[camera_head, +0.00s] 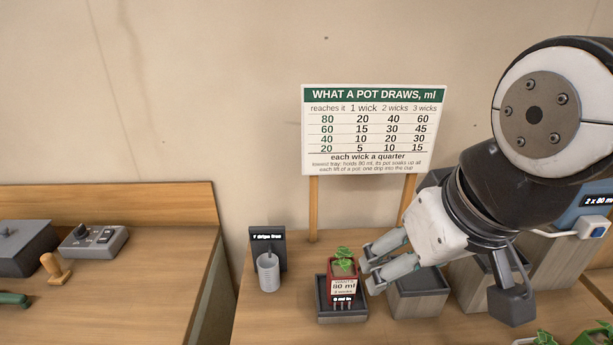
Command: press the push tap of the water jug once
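The water jug (601,208) is the blue body at the right edge, partly cut off by the frame and partly behind my arm. Its label reads about "2 x 80 ml". A white push tap (594,229) with a blue part sticks out low on its front. My gripper (371,272) is left of the jug, well apart from the tap, with its fingers pointing left. The two fingers are spread with nothing visible between them. The fingertips appear just right of a small red pot with a green plant (342,279); whether they touch it I cannot tell.
The red pot stands in a dark tray (343,316). Grey stepped blocks (418,298) stand right of it. A grey cup (268,272) and small black display (267,237) are to the left. A sign (374,131) stands behind on posts. More plants (593,335) are at the lower right.

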